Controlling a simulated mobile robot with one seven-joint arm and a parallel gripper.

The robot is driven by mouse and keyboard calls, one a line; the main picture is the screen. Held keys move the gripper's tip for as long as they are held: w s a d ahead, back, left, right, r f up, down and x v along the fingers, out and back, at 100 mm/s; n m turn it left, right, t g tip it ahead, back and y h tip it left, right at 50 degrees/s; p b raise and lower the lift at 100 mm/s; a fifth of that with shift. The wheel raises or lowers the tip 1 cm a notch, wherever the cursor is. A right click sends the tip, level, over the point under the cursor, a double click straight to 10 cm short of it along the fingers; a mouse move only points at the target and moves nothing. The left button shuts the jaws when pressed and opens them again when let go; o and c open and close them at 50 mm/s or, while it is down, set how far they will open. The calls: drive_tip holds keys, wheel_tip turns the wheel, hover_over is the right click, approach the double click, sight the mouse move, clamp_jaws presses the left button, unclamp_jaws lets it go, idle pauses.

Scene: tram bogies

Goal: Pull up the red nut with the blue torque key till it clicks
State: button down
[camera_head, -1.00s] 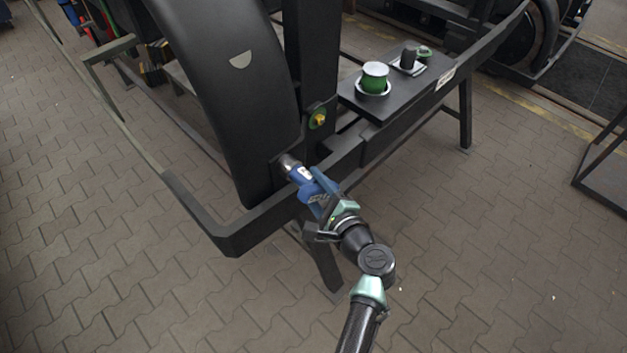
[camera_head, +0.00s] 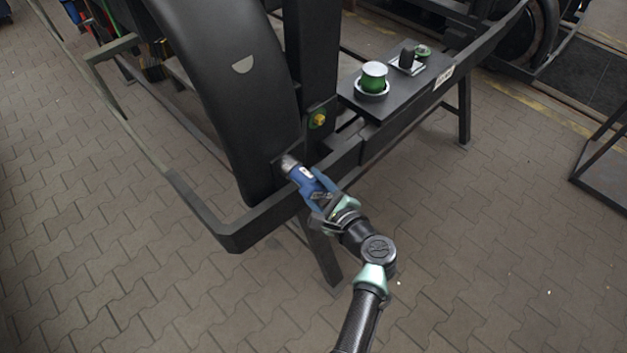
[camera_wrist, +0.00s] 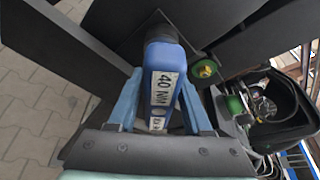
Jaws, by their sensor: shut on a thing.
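My gripper (camera_head: 324,197) is shut on the blue torque key (camera_head: 304,181), near the lower corner of the dark frame. In the wrist view, the key (camera_wrist: 163,75) sits between the blue fingers and carries a white label reading "40 NM". In the head view, its grey socket end points up and left at the foot of the curved black guard. I cannot tell whether the socket is on anything. No red nut shows; the socket end and the guard may hide it. A yellow bolt head (camera_head: 318,119) on a green washer shows above the key, also in the wrist view (camera_wrist: 204,68).
The curved black guard (camera_head: 222,95) and upright post stand close around the key. A dark shelf (camera_head: 385,105) to the right holds a green-and-white pot (camera_head: 374,77) and small dark and green items. A frame bar (camera_head: 205,215) runs below left. Paved floor in front is clear.

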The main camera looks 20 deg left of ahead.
sight(326, 195)
drive_tip(key=shift+m, duration=0.3)
drive_tip(key=shift+r+p, duration=0.2)
drive_tip(key=shift+p, duration=0.35)
drive_tip(key=shift+m+g+p, duration=0.4)
drive_tip(key=shift+m, duration=0.1)
drive_tip(key=shift+f, duration=0.1)
drive_tip(key=shift+d, duration=0.1)
drive_tip(key=shift+s+d+p, duration=0.25)
drive_tip(key=shift+s+d, duration=0.1)
drive_tip(key=shift+d, duration=0.55)
drive_tip(key=shift+s+d+p, duration=0.25)
drive_tip(key=shift+s+d, duration=0.1)
drive_tip(key=shift+d, duration=0.6)
drive_tip(key=shift+s+d+p, duration=0.25)
drive_tip(key=shift+s+d, duration=0.1)
drive_tip(key=shift+d, duration=0.55)
drive_tip(key=shift+a, duration=0.1)
